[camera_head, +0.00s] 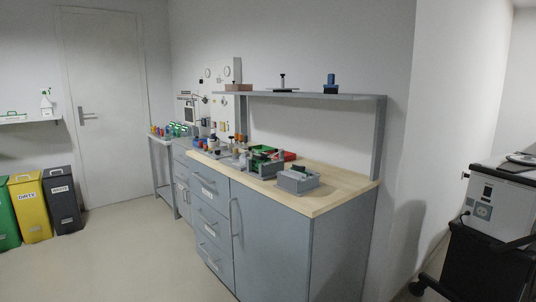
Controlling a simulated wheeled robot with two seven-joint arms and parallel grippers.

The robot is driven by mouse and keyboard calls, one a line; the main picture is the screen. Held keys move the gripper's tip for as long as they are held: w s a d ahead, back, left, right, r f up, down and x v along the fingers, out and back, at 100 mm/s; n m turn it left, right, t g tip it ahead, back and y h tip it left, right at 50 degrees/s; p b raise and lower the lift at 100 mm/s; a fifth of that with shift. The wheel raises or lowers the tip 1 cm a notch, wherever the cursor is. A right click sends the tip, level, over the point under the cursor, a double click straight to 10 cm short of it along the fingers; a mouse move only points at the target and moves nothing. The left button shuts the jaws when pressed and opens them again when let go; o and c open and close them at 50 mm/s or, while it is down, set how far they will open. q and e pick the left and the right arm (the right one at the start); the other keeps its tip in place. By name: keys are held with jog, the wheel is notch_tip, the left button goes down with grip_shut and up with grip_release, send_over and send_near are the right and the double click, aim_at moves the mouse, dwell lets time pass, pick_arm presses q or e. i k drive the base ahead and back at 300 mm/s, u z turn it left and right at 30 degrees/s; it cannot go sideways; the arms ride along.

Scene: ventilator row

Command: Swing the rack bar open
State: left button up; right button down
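I cannot clearly pick out a rack bar in the head view. A grey shelf frame (312,95) stands on the back of the wood-topped bench, with a long horizontal shelf and upright posts. A white and grey machine (497,207) is partly in view at the right edge, on a black cart (487,262). A dark bar-like part crosses its lower right and is cut off by the frame edge. Neither of my grippers is in view.
The bench (330,194) has grey drawers and a door, with small grey devices (298,180) on top. Yellow (30,208), dark (62,200) and green bins stand at the left, beside a shut door (105,110). The floor (125,255) in front is clear.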

aim_at(276, 150)
jog(key=u, duration=0.75)
jog(key=i, duration=0.65)
jog(key=u, duration=0.6)
